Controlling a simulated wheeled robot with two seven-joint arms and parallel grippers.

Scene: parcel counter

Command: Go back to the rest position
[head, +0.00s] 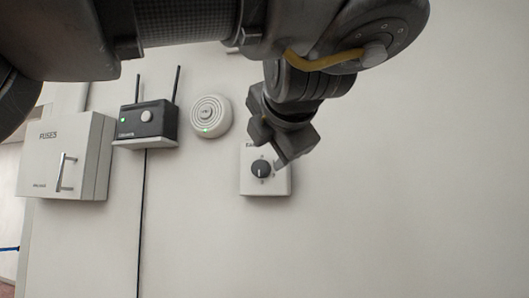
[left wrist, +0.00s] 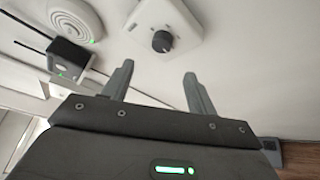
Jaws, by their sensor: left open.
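My left gripper (head: 281,150) is raised in front of the wall, at the end of my arm that comes in from the upper left. In the left wrist view its two fingers (left wrist: 159,88) stand apart with nothing between them. A white panel with a dark round knob (head: 261,169) is on the wall behind the gripper, and the gripper overlaps its upper right part in the head view. The knob also shows in the left wrist view (left wrist: 163,41), beyond the fingertips and apart from them. My right gripper is in neither view.
A white fuse box (head: 38,160) with a handle, a dark router (head: 146,122) with two antennas, and a round white alarm (head: 211,115) are on the wall to the left. A dark cable (head: 141,225) hangs below the router. The wall on the right is bare.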

